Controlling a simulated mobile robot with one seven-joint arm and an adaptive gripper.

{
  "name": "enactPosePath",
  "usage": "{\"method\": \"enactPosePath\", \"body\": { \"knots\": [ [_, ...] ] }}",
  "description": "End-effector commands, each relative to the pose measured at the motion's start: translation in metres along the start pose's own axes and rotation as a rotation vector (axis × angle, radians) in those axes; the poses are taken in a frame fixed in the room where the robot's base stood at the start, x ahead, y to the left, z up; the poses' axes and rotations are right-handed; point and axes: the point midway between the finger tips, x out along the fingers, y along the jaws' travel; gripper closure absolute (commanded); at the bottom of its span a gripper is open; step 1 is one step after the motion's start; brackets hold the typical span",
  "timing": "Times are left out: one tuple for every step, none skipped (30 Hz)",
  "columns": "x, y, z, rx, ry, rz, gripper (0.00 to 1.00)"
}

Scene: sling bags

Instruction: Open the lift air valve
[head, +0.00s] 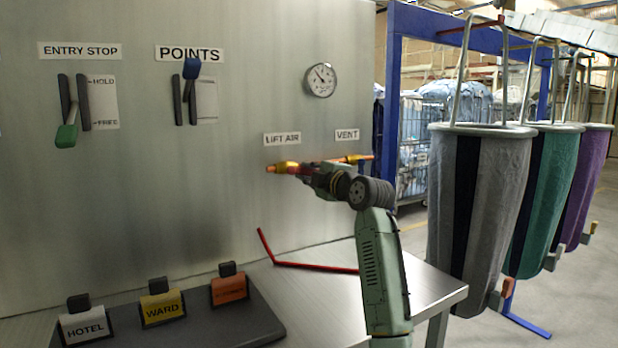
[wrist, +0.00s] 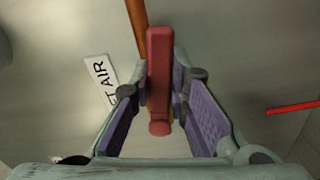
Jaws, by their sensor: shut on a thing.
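The lift air valve (head: 288,167) is a brass body on a copper pipe, mounted on the metal panel below the "LIFT AIR" label (head: 282,139). In the wrist view its red handle (wrist: 159,75) stands between the fingers, in front of the copper pipe (wrist: 137,15) and at a small angle to it. My gripper (head: 306,171) is at the valve from the right, shut on the red handle. It also shows in the wrist view (wrist: 160,95). In the head view my gripper hides most of the handle.
The "VENT" label (head: 347,134) and a second brass fitting (head: 352,159) are just right. A gauge (head: 321,80) is above. Entry stop (head: 67,125) and points (head: 191,75) levers are left. A red bent rod (head: 305,266) lies low. Hanging bags (head: 480,200) stand right.

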Motion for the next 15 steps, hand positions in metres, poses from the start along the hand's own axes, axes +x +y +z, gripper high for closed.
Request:
{"method": "enactPosePath", "body": {
  "knots": [
    [-0.0001, 0.0026, -0.001, -0.032, 0.0, 0.0, 1.0],
    [-0.0001, 0.0035, -0.0013, -0.051, 0.001, 0.0, 1.0],
    [-0.0001, 0.0046, -0.0017, -0.075, 0.001, 0.0, 1.0],
    [-0.0001, 0.0053, -0.002, -0.09, 0.001, 0.0, 1.0],
    [-0.0001, 0.0059, -0.0022, -0.106, 0.001, 0.0, 1.0],
    [-0.0001, 0.0067, -0.0025, -0.123, 0.001, 0.0, 1.0],
    [-0.0001, 0.0072, -0.0027, -0.136, 0.001, 0.0, 1.0],
    [0.0, 0.0077, -0.0029, -0.147, 0.001, 0.0, 1.0],
    [0.0, 0.0082, -0.0031, -0.161, 0.001, 0.0, 1.0],
    [0.0, 0.0085, -0.0033, -0.17, 0.001, 0.0, 1.0],
    [0.0, 0.0088, -0.0034, -0.177, 0.001, 0.0, 1.0],
    [0.0, 0.0091, -0.0035, -0.186, 0.001, 0.0, 1.0],
    [0.0, 0.0093, -0.0036, -0.192, 0.001, 0.0, 1.0],
    [0.0, 0.0095, -0.0037, -0.197, 0.001, 0.0, 1.0],
    [0.0, 0.0097, -0.0038, -0.202, 0.001, 0.0, 1.0]
  ]
}}
